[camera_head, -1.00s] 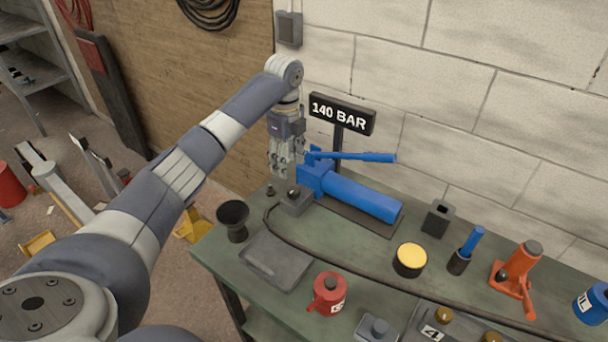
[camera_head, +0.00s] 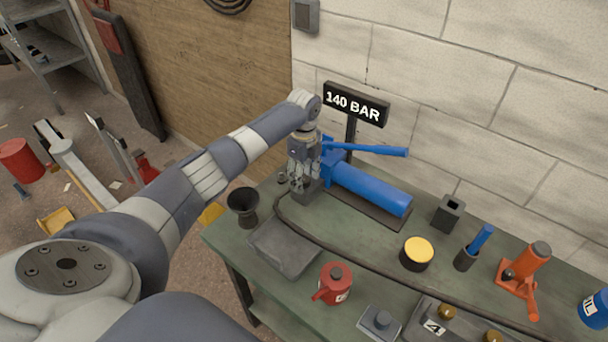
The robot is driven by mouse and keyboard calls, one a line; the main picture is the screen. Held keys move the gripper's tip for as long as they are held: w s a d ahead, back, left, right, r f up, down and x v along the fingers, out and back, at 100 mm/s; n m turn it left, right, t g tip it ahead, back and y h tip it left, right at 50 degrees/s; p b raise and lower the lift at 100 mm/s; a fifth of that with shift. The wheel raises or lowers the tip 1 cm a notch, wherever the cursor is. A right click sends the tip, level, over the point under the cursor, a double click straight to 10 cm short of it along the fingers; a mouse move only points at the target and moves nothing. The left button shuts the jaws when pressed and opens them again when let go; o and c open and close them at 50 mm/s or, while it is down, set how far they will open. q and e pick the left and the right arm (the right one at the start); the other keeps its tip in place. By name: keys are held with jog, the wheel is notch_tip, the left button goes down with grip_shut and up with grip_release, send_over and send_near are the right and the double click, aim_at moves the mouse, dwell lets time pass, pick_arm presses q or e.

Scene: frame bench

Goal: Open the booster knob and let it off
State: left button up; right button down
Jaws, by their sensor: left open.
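A blue hand pump (camera_head: 372,189) with a long blue lever (camera_head: 375,151) lies at the back of the green bench. At its left end is a small dark block (camera_head: 313,192); in the earlier picture a round dark knob shows on top of it. My left gripper (camera_head: 301,188) points down right at this block, its fingers open around or just above the knob. The fingers hide the knob, and I cannot tell whether they touch it. A sign (camera_head: 356,104) behind the pump reads 140 BAR. My right gripper is not in view.
A dark hose (camera_head: 335,246) runs from the block along the bench. A black funnel (camera_head: 243,205), a grey tray (camera_head: 284,248), a red can (camera_head: 334,284), a yellow-topped tin (camera_head: 417,252) and an orange jack (camera_head: 527,267) stand around. A block wall is behind.

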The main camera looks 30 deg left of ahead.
pick_arm(q)
jog(key=c, duration=0.8)
jog(key=shift+c, duration=1.3)
jog(key=shift+r+n+p, duration=0.2)
jog(key=shift+n+p, duration=1.45)
jog(key=shift+n, duration=0.15)
jog(key=n+p, duration=0.2)
jog(key=n, duration=0.1)
jog(key=shift+n, duration=0.4)
jog(key=n+p, duration=0.2)
jog(key=n, duration=0.2)
jog(key=shift+f+p, duration=0.1)
jog(key=shift+p, duration=0.2)
jog(key=n+p, duration=0.1)
jog(key=n, duration=0.3)
jog(key=shift+n, duration=0.3)
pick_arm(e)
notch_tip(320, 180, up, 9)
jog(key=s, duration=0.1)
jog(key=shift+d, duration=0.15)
pick_arm(q)
jog(key=shift+w+f+p, duration=0.1)
jog(key=shift+p, duration=0.2)
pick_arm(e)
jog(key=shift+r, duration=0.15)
pick_arm(q)
jog(key=o, duration=1.1)
jog(key=shift+c, duration=0.2)
